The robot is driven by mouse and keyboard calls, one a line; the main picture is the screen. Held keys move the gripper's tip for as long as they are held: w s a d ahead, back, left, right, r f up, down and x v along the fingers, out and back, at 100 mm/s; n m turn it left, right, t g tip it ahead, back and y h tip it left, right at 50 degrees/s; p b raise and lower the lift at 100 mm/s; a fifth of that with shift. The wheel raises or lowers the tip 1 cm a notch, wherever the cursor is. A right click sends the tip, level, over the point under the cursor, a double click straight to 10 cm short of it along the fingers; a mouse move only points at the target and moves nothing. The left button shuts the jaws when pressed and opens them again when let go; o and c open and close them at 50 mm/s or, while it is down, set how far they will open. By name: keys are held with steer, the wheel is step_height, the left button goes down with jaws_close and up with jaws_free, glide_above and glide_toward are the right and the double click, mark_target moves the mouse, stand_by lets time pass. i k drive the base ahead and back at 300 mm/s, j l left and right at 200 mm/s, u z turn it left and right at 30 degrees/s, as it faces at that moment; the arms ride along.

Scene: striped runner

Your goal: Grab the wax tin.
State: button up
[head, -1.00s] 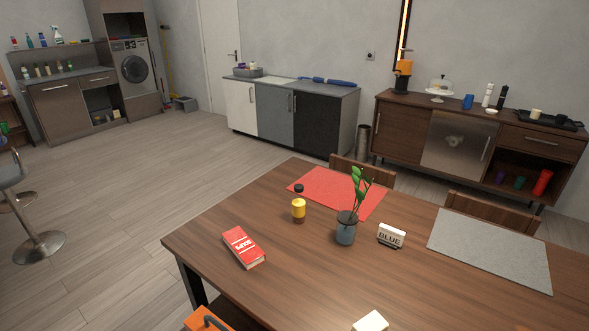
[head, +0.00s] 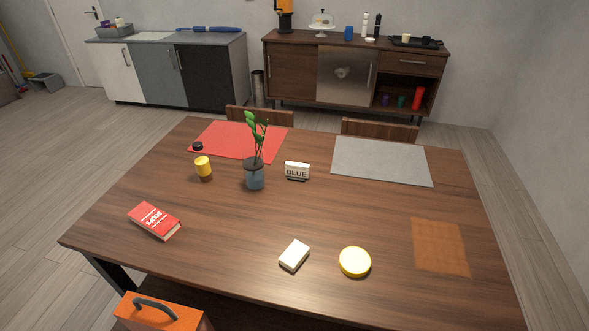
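A round, flat yellow tin (head: 355,261), which looks like the wax tin, lies on the wooden table (head: 330,215) near its front edge, right of centre. Its lid faces up and nothing covers it. A small white block (head: 294,255) lies just to its left, apart from it. My gripper is not in view, so I cannot see whether it is open or shut.
An orange case (head: 160,312) is at the lower left. An orange woven patch (head: 440,246) lies right.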

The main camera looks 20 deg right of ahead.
mark_target(355, 263)
steer(key=z, duration=0.8)
steer(key=j+z, duration=0.3)
steer(key=z, duration=0.15)
steer(key=j+z, duration=0.6)
steer(key=z, duration=0.25)
steer(key=k+j+z, duration=0.15)
steer(key=z, duration=0.3)
steer(key=k+j+z, duration=0.15)
steer(key=k+j, duration=0.3)
steer(key=j, duration=0.2)
steer(key=k+j+z, duration=0.15)
steer(key=k+j, duration=0.35)
steer(key=j, duration=0.1)
